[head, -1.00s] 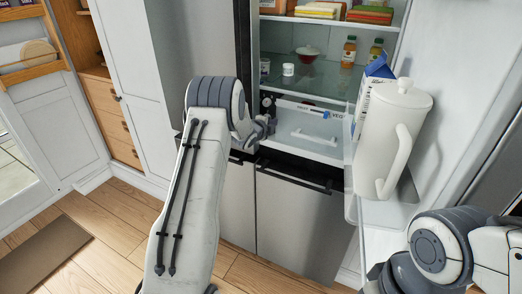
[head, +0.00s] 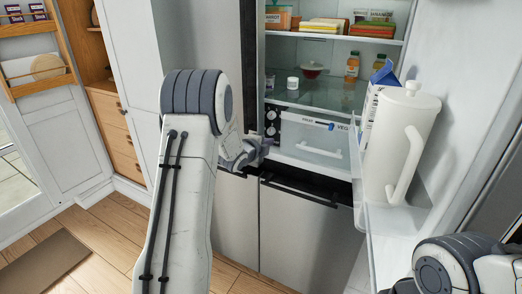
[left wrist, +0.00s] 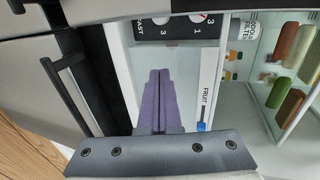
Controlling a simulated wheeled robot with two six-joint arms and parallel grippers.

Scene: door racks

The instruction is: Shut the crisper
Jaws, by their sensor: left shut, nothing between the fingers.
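The crisper (head: 308,137) is the pale, clear-fronted drawer low in the open fridge, with a white handle (head: 318,149) and a labelled slider strip on top. A white ledge shows below its front; I cannot tell how far out it stands. My left gripper (head: 252,152) is shut and empty, just left of the crisper and apart from it in the head view. In the left wrist view its closed fingers (left wrist: 158,100) point in past the crisper's strip marked FRUIT (left wrist: 207,85). My right gripper is out of view.
The open fridge door on the right holds a white jug (head: 401,140) and a blue-white carton (head: 379,85). A dial panel (head: 271,122) is left of the crisper. A glass shelf (head: 325,95) is above, a steel lower door (head: 300,235) below.

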